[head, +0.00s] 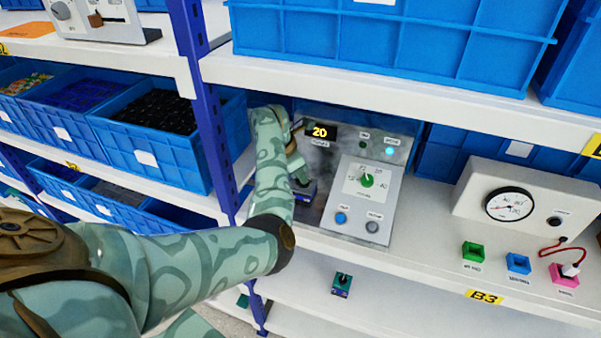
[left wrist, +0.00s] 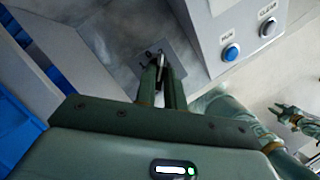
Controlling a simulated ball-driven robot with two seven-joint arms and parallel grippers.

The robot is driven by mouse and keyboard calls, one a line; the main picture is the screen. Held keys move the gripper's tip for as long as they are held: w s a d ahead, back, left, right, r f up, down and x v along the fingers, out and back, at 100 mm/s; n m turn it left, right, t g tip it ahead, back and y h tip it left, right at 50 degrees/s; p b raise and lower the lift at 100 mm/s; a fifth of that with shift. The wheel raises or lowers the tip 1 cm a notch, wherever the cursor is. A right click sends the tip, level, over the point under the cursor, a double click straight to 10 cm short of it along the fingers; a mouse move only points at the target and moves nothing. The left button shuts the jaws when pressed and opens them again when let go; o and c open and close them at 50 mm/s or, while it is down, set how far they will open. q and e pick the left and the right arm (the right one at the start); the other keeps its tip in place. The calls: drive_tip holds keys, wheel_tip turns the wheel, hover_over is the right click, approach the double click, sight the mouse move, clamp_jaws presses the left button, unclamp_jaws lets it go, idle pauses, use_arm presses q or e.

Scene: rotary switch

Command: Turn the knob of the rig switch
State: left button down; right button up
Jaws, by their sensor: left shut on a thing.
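The switch panel is a grey box (head: 385,215) on the middle shelf. It has a green knob (head: 367,181) on a white dial, a lit display (head: 320,132) reading 20, and blue and grey buttons below. My left gripper (head: 302,174) is left of this dial, low in front of the metal back plate. In the left wrist view, its fingers (left wrist: 161,78) are shut on a small grey knob (left wrist: 160,60) on a dark marked plate (left wrist: 150,50). The fingers hide most of that knob. A greenish gripper, seemingly my right one (left wrist: 288,118), is small at the right there.
Blue bins (head: 160,140) stand left of the blue shelf post (head: 205,110). A gauge box (head: 540,205) and small coloured sockets are to the right. A small dark green switch (head: 342,284) is on the lower shelf. A shelf board (head: 400,90) lies overhead.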

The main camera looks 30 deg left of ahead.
use_arm(q)
drive_tip(key=shift+a+r, duration=0.1)
drive_tip(key=c, duration=1.5)
unclamp_jaws()
